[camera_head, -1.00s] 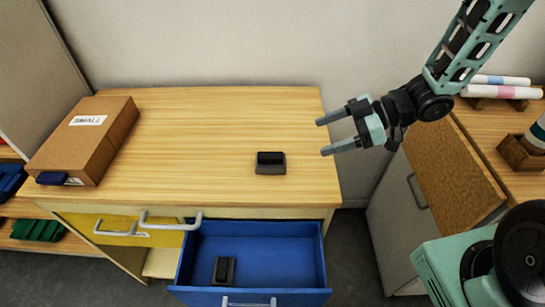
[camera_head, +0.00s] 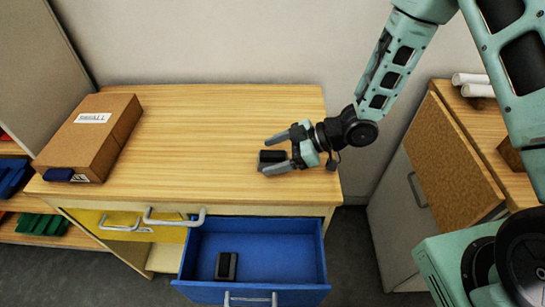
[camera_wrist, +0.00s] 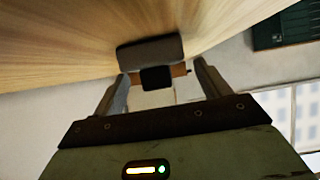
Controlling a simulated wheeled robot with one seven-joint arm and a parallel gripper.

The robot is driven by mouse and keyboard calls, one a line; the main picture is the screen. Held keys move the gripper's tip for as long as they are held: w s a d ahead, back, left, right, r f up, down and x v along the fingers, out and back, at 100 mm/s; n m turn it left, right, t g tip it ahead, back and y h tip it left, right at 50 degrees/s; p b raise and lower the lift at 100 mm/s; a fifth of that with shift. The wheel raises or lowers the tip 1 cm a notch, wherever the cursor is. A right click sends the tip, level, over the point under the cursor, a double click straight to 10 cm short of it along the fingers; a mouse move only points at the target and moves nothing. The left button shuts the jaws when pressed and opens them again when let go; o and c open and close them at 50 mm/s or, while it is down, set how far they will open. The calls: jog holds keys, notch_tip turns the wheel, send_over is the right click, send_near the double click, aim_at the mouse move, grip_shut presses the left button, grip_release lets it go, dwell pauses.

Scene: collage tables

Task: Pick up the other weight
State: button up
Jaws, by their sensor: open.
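One dark weight (camera_head: 271,157) sits on the wooden table top near its right front part. It also shows in the wrist view (camera_wrist: 150,52), just beyond and partly between the fingers. Another dark weight (camera_head: 226,266) lies inside the open blue drawer (camera_head: 258,240). My gripper (camera_head: 271,154) is open, with one finger on the far side and one on the near side of the table weight in the head view. I cannot tell whether the fingers touch it. The fingers also show in the wrist view (camera_wrist: 162,90), apart, with nothing gripped.
A cardboard box (camera_head: 88,138) with a label stands at the table's left. A yellow drawer (camera_head: 125,226) sits left of the blue one. The middle of the table top (camera_head: 200,130) is clear. A cabinet with a tilted brown panel (camera_head: 455,150) stands at the right.

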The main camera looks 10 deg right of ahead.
jog(key=shift+w+a+f, duration=0.1)
jog(key=shift+a+f, duration=0.05)
jog(key=shift+a, duration=0.1)
jog(key=c, duration=1.2)
jog(key=shift+c, duration=1.3)
